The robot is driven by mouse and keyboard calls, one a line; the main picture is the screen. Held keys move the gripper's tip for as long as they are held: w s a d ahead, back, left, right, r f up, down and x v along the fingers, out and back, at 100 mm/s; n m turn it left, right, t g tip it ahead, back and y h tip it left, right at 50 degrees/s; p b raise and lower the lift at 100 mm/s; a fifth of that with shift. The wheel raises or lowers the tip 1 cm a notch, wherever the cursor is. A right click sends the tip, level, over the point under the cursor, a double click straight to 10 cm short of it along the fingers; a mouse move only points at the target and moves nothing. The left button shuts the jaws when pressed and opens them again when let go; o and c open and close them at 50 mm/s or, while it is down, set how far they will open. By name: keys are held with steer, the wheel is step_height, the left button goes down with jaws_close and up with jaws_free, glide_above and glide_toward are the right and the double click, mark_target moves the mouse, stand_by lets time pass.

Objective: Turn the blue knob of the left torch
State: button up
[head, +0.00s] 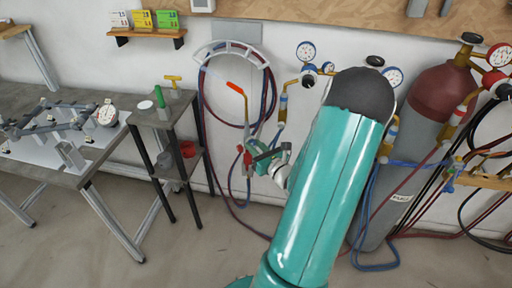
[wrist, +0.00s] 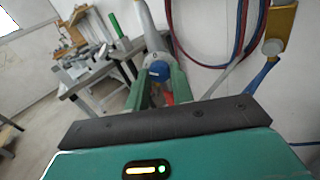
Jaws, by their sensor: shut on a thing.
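The left torch (head: 245,118) hangs upright on the wall, with a brass neck, an orange tip and red and blue hoses. My gripper (head: 260,158) reaches its lower body from the right, partly behind my arm. In the wrist view the torch body (wrist: 148,28) rises ahead of my gripper (wrist: 159,82). The blue knob (wrist: 158,70) sits between the two green fingertips, which are shut on it. A red part shows just below it, between the fingers. The knob is too small to make out in the head view.
A workbench (head: 72,180) is farther left. Gas cylinders (head: 415,140) with gauges and loose hoses stand at right. Looped hoses hang from the wall holder (head: 232,48).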

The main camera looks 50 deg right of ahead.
steer(key=m, duration=1.1)
steer(key=shift+a+h, duration=0.1)
steer(key=shift+h, duration=0.3)
steer(key=shift+m, duration=0.4)
steer(key=o, duration=1)
steer(key=v, duration=1.3)
steer(key=shift+s+f, duration=0.25)
steer(key=shift+s, duration=0.1)
